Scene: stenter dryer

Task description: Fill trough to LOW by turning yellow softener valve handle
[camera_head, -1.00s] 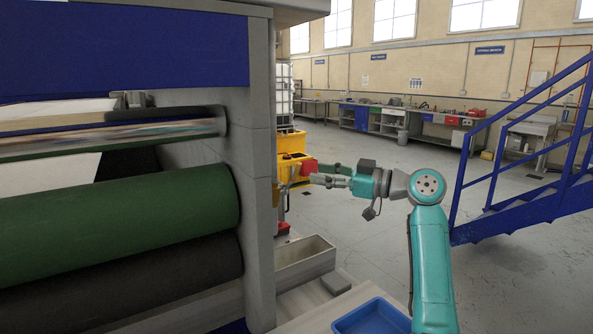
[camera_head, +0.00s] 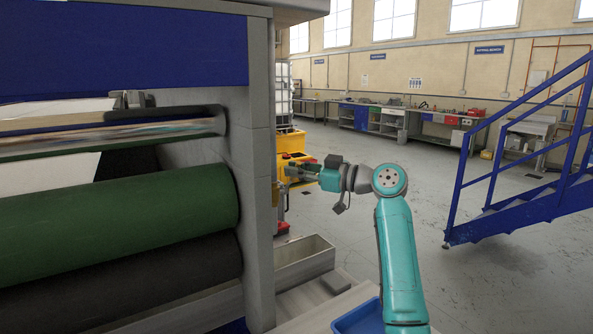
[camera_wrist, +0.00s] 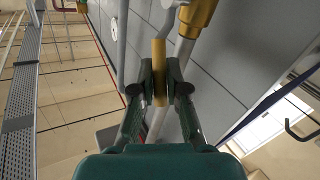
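The yellow valve handle (camera_wrist: 159,72) stands between the two fingers of my gripper (camera_wrist: 160,88) in the wrist view. The pads appear to press on it from both sides. A brass-yellow valve body (camera_wrist: 198,18) on a pale pipe (camera_wrist: 181,52) is just beyond it. In the head view my gripper (camera_head: 287,171) reaches to the right edge of the machine's grey post, where the handle is too small to make out. The long pale trough (camera_head: 318,254) lies below and its near wall hides the bottom, so I cannot tell its level.
The grey machine post (camera_head: 259,200) and green roller (camera_head: 130,215) stand at the left. A blue tray (camera_head: 350,322) is at the bottom, partly behind my arm. A yellow bin (camera_head: 296,141) stands behind my gripper. Blue stairs (camera_head: 520,190) are at right; the floor between is open.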

